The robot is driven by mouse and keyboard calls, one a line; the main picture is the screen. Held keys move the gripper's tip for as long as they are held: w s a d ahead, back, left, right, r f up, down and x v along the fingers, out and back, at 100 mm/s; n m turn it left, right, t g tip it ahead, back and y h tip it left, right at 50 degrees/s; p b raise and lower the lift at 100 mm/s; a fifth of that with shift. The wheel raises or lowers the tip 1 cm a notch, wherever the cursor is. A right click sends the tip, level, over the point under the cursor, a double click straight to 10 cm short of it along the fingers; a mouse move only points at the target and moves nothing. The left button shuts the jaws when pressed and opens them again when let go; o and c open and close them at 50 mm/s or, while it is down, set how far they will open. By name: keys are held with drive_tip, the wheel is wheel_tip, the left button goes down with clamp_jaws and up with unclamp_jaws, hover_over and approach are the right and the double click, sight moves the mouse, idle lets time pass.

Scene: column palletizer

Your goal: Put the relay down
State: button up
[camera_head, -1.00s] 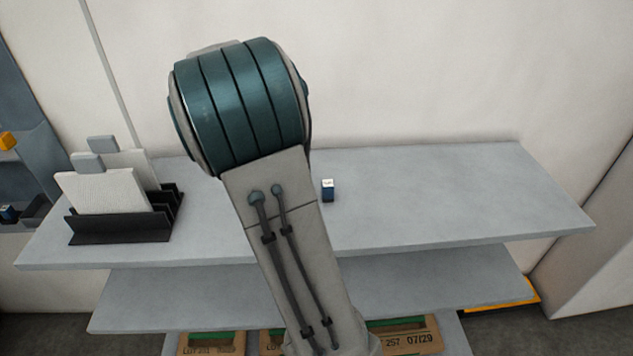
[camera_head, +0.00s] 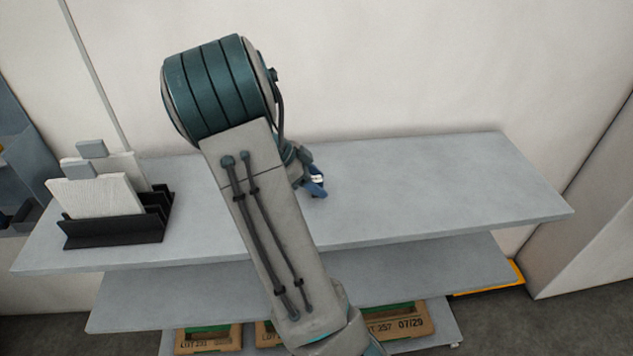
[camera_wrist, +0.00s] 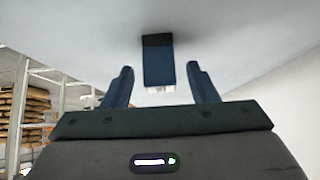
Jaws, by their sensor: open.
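The relay (camera_wrist: 158,62) is a small dark blue block with a black end and a white end. In the wrist view it stands on the grey shelf top (camera_wrist: 230,30), which shows at the top of that picture. My gripper (camera_wrist: 160,67) is open, with one finger to each side of the relay and a visible gap on both sides. In the head view my gripper (camera_head: 316,186) is low over the top shelf (camera_head: 430,180) at the relay, whose white end (camera_head: 317,179) shows between the fingers. My arm hides part of the shelf.
A black rack (camera_head: 115,230) holding white panels (camera_head: 95,197) stands at the shelf's left end. The right part of the top shelf is clear. Cardboard boxes (camera_head: 400,322) sit under the lower shelf. A wall rises behind.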

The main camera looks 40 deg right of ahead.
drive_tip(key=shift+x, duration=1)
clamp_jaws()
drive_tip(key=shift+r, duration=0.15)
